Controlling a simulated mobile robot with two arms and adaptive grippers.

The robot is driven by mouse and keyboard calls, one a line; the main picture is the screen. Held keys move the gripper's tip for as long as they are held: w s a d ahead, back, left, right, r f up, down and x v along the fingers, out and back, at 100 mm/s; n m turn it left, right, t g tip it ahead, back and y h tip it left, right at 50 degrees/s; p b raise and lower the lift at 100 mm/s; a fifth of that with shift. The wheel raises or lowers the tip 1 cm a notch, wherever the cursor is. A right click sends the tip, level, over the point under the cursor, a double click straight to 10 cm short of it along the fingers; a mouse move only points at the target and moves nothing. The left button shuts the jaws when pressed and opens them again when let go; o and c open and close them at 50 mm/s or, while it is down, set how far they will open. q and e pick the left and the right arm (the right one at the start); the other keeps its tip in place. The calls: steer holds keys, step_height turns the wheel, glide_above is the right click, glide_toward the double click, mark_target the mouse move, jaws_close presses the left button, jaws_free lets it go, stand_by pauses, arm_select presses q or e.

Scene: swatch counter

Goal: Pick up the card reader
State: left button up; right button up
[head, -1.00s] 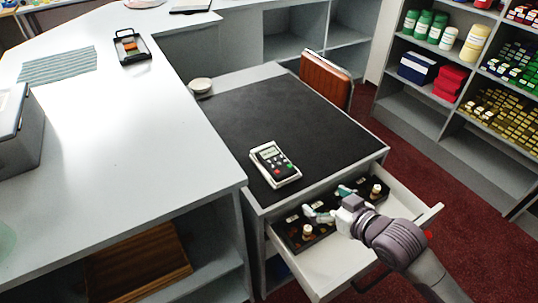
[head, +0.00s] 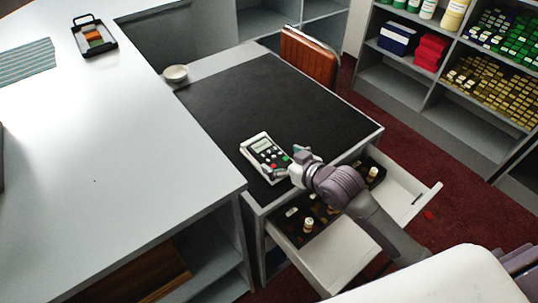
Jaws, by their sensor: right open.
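The card reader (head: 264,151) is a white handheld device with a small screen and dark keys. It lies on the black desk top, near its front edge. My right gripper (head: 283,164) is open at the right side of the card reader, with its fingers close to the lower right part. I cannot tell whether a finger touches it. The gripper hides a little of that side. My left gripper is not in view.
An open drawer (head: 408,183) with a dark tray of small bottles juts out below the desk, under my right arm. A small white bowl (head: 176,73) stands at the desk's back left. A higher white counter (head: 110,150) borders the left. The desk's middle is clear.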

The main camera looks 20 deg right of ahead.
mark_target(270, 153)
steer(key=shift+w+a+f, duration=0.1)
steer(key=shift+w+f, duration=0.1)
steer(key=shift+w, duration=0.3)
steer(key=x, duration=0.4)
steer(key=shift+w+f, duration=0.2)
steer(key=shift+w, duration=0.05)
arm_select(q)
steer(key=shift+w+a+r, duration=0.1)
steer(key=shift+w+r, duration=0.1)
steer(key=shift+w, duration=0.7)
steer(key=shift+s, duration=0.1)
arm_select(e)
steer(key=shift+s, duration=0.1)
steer(key=shift+c, duration=0.3)
steer(key=shift+c, duration=1.3)
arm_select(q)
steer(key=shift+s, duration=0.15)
arm_select(e)
steer(key=shift+r, duration=0.1)
steer(key=c, duration=1)
